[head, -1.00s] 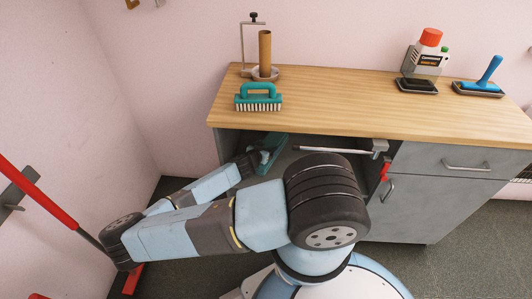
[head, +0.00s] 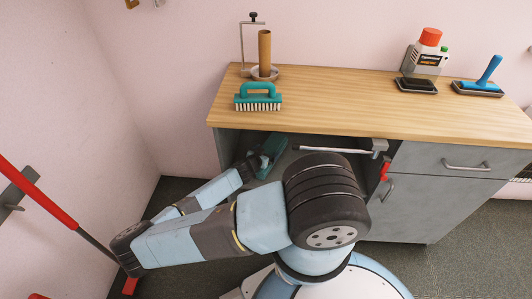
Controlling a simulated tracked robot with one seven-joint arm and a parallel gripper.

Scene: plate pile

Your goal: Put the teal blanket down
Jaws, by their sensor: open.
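The teal blanket (head: 271,151) appears as a folded teal shape in the open left part of the grey cabinet, under the worktop. Its lower part and what it rests on are hard to make out. My gripper (head: 256,165) is at the blanket's near left side, at the cabinet opening. It is open. The fingertips are small and dark here, so I cannot tell whether they touch the blanket.
The wooden worktop (head: 330,105) overhangs the opening. A teal brush (head: 258,101) stands near its front edge. A grey rod (head: 330,150) with a red-handled clamp (head: 384,168) crosses the opening's upper right. A red pole (head: 38,190) leans at left.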

